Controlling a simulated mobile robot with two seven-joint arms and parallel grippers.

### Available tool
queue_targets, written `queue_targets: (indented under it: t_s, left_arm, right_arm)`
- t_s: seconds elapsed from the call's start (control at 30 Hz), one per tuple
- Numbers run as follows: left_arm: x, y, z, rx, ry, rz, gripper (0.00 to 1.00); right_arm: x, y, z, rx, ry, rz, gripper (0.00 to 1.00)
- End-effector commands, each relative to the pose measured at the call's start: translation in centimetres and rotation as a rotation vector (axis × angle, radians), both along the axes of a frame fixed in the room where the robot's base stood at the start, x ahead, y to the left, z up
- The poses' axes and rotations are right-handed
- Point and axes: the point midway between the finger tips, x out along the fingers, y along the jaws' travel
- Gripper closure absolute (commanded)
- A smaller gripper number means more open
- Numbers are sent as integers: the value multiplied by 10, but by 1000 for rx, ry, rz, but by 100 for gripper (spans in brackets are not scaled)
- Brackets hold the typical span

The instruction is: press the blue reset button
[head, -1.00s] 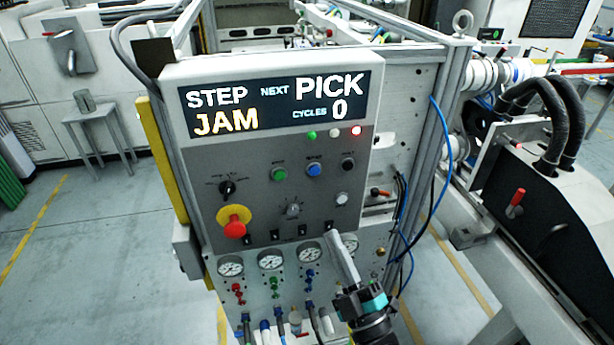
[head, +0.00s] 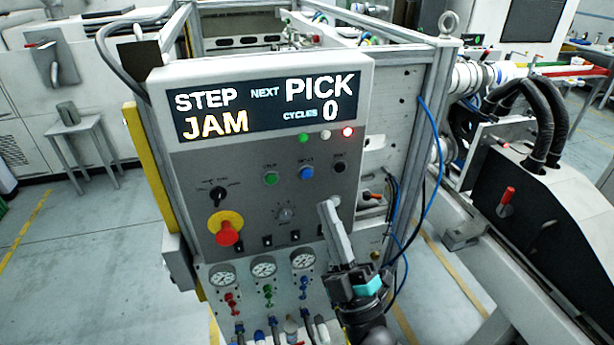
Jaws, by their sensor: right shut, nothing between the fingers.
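The blue reset button (head: 306,173) is on the grey control panel (head: 190,163), between a green button (head: 271,179) and a black button (head: 340,167). Nothing covers it. My right gripper (head: 328,207) is shut and empty. Its fingertips show below and a little right of the blue button, over the lower right of the panel, and look apart from the button. I cannot tell how far they are from the panel face. My left gripper is not in view.
A red emergency stop (head: 228,234) on a yellow ring, a selector switch (head: 217,193) and a knob (head: 285,213) stand out from the panel. The display (head: 270,105) reads STEP JAM, NEXT PICK, CYCLES 0. A red lamp (head: 348,132) glows. Gauges (head: 263,271) sit below. Blue cables (head: 432,170) hang at right.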

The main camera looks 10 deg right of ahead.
Motion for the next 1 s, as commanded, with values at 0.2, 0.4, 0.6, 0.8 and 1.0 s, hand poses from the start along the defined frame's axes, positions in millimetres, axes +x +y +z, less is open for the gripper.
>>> queue_targets:
  t_s: [0.2, 0.4, 0.6, 0.8, 1.0]
  left_arm:
    - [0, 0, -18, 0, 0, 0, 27]
    - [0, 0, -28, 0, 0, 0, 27]
    - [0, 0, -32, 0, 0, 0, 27]
    - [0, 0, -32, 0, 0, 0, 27]
    - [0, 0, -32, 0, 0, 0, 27]
  right_arm:
    - [33, 2, -2, 0, -3, 1, 100]
    - [56, 2, -2, 0, 0, 0, 100]
    - [66, 2, -1, 0, 0, 0, 100]
    - [67, 2, 0, 0, 1, 0, 100]
    - [67, 2, 0, 0, 1, 0, 100]
